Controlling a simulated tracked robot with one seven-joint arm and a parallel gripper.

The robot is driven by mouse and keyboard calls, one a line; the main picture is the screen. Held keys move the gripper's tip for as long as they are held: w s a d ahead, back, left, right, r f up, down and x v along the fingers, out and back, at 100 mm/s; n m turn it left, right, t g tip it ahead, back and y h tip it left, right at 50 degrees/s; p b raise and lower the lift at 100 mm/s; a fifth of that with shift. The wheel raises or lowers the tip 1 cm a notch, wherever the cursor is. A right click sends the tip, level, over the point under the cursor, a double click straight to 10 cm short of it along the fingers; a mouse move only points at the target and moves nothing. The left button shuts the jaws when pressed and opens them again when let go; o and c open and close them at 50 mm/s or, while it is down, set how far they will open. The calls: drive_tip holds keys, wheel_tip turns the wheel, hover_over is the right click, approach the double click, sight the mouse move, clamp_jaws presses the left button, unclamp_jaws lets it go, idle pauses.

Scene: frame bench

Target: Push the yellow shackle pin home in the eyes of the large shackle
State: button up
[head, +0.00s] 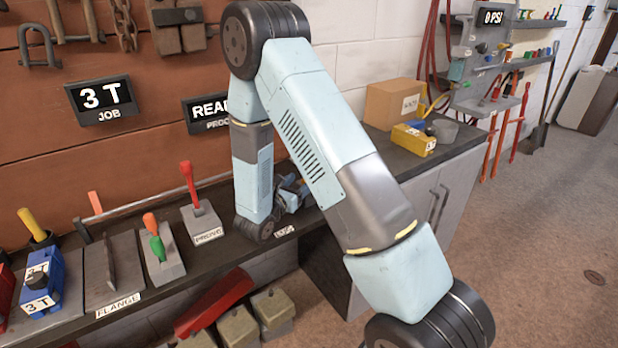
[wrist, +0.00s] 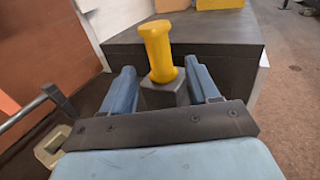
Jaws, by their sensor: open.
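In the wrist view, a yellow pin (wrist: 158,50) with a wide rounded head stands between my fingers, with a grey block-like part (wrist: 165,93) just below it. My gripper (wrist: 162,74) is open, one blue finger on each side of the pin; I cannot tell whether either finger touches it. I cannot make out the eyes of the large shackle or how deep the pin sits. In the head view, my gripper (head: 292,190) is low over the bench by a partly hidden label, and my arm hides the pin.
The dark bench (head: 205,262) carries a red-handled block (head: 203,220), a grey block with green and orange handles (head: 160,255) and a blue 3 T block (head: 42,285). A cardboard box (head: 392,103) and yellow box (head: 413,139) stand farther right. A pale part (wrist: 50,147) lies lower left in the wrist view.

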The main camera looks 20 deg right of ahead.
drive_tip(key=shift+x, duration=3.05)
drive_tip(key=shift+a, duration=0.1)
clamp_jaws()
